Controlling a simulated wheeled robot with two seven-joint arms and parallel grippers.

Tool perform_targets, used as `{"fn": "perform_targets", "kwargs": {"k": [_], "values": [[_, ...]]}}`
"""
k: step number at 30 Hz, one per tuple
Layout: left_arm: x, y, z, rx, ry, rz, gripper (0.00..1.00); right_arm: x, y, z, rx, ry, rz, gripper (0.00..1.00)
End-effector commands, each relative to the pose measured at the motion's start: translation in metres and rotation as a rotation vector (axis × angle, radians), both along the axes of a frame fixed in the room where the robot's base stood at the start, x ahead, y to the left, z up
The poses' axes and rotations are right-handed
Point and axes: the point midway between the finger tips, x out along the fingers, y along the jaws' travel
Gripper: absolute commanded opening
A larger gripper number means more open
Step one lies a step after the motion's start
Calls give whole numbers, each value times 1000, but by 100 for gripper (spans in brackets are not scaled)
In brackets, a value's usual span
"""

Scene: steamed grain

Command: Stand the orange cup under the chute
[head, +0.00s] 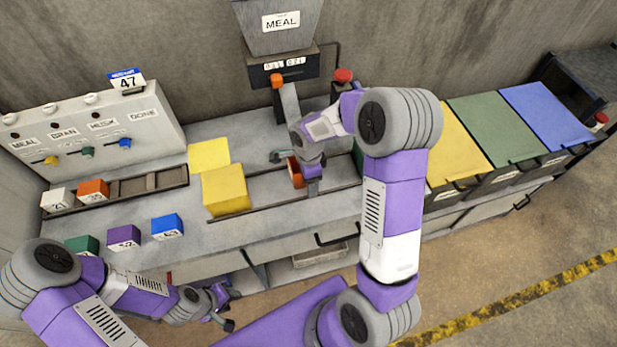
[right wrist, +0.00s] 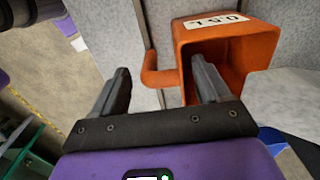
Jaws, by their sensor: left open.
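The orange cup (head: 296,172) is on the grey counter below the MEAL hopper, mostly hidden by my right gripper. In the right wrist view the orange cup (right wrist: 262,50) has a square open mouth, a white number label and a side handle (right wrist: 160,76). My right gripper (right wrist: 160,84) is open; the handle lies between its fingers, and the right finger overlaps the cup's mouth. I cannot tell whether they touch. A slanted grey piece, seemingly the chute (head: 290,103), hangs under the hopper. My left gripper (head: 232,308) is open and empty in front of the counter.
Yellow, green and blue lidded bins (head: 545,115) are at the right. A red button (head: 343,75) is beside the hopper.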

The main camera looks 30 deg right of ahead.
Motion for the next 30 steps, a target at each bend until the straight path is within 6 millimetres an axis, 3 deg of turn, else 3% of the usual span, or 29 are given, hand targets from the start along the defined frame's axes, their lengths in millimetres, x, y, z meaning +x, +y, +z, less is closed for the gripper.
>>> {"fn": "perform_targets", "kwargs": {"k": [11, 14, 24, 30], "values": [[0, 0, 5, 0, 0, 0, 43, 0, 0, 5, 0, 0, 0, 77], [0, 0, 7, 0, 0, 0, 43, 1, 0, 19, -1, -5, -1, 77], [0, 0, 17, 0, 0, 0, 43, 1, 0, 93, 0, -4, 0, 77], [0, 0, 20, 0, 0, 0, 43, 1, 0, 118, 0, -2, 0, 77]]}}
